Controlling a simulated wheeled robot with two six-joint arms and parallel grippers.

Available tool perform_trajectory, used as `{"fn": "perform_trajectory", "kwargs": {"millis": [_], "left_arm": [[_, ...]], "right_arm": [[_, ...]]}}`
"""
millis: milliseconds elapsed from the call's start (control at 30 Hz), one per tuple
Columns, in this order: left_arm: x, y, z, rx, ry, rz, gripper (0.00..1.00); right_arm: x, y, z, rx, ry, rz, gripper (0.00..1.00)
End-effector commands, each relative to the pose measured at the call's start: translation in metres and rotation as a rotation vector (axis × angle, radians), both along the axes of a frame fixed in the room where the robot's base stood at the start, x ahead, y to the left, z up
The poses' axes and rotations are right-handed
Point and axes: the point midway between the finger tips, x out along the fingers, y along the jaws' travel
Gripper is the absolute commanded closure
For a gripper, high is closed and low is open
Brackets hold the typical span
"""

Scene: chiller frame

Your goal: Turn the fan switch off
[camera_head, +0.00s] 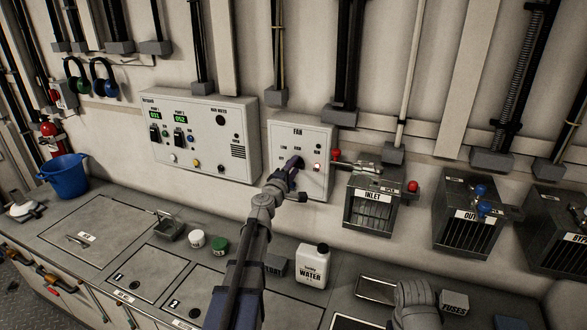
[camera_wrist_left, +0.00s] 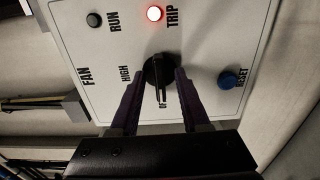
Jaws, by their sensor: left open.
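The fan panel (camera_head: 313,138) is a white box on the wall, labelled FAN. HIGH is printed beside the knob. My left gripper (camera_head: 293,165) is at the panel, its open fingers (camera_wrist_left: 159,82) on either side of the knob. I cannot tell whether they touch it. The red TRIP lamp (camera_wrist_left: 155,13) is lit; the RUN lamp (camera_wrist_left: 94,19) is dark. My right gripper is not in view.
A blue RESET button (camera_wrist_left: 228,80) is near the knob. A control box (camera_head: 205,130) hangs to the left, and the INLET box (camera_head: 372,205) to the right. A water jug (camera_head: 312,266) stands on the bench below. A blue bucket (camera_head: 68,177) stands at far left.

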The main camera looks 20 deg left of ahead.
Motion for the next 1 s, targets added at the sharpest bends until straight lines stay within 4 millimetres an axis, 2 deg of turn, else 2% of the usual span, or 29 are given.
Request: {"fn": "perform_trajectory", "kwargs": {"millis": [267, 467, 733, 833, 1000], "left_arm": [[-0.005, -0.001, 0.000, 0.001, 0.000, 0.000, 0.54], [-0.029, -0.002, 0.000, 0.001, 0.000, 0.000, 0.54], [-0.072, -0.005, 0.000, 0.000, 0.000, 0.000, 0.54], [-0.079, -0.005, 0.000, 0.000, 0.000, 0.001, 0.54], [-0.078, -0.004, 0.000, 0.000, 0.000, 0.000, 0.54]], "right_arm": [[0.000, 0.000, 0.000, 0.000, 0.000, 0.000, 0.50], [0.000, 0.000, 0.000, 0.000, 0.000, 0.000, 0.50], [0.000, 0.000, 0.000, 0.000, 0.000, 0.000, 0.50], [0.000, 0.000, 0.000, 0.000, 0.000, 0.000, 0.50], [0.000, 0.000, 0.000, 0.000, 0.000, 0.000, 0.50]]}}
